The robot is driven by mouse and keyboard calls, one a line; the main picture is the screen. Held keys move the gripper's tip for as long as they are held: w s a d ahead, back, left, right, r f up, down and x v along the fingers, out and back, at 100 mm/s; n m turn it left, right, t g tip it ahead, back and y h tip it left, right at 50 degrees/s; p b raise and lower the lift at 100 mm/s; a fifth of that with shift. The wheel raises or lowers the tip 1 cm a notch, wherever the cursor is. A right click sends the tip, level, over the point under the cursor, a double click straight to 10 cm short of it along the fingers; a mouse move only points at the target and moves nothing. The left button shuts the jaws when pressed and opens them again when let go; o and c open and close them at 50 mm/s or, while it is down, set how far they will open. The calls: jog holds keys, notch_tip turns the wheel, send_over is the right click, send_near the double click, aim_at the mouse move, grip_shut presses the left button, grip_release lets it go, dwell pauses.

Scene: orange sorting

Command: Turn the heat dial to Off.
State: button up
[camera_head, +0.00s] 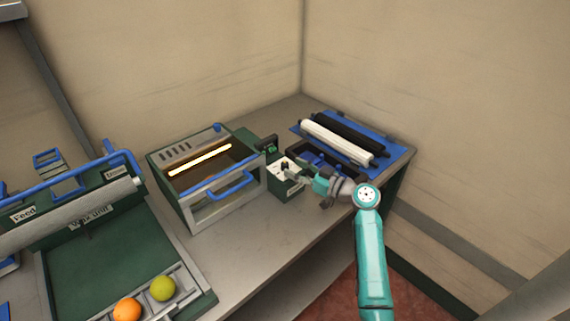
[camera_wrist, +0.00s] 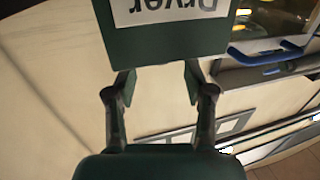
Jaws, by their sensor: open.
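The dryer (camera_head: 190,215) is a green and grey box with a blue-handled glass front and a glowing orange bar (camera_head: 200,160) inside. A small green control box (camera_head: 285,193) with a white top face stands at its right. A small dark knob (camera_head: 285,167) on that face looks like the heat dial; its setting is too small to read. My gripper (camera_head: 298,183) is close to the right side of this box, partly covering it. In the wrist view my gripper (camera_wrist: 158,88) is open, with nothing between its fingers. A green panel labelled "Dryer" (camera_wrist: 168,30) lies beyond the fingertips, upside down.
A blue tray (camera_head: 393,150) with a white and a black roller lies behind my gripper. At the left stands a green wax unit (camera_head: 90,230), with an orange (camera_head: 127,309) and a green-yellow fruit (camera_head: 162,288) in its front tray. The counter before the dryer (camera_head: 245,262) is clear.

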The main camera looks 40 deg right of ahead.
aim_at(288, 165)
jog(key=shift+x, duration=2.15)
grip_shut()
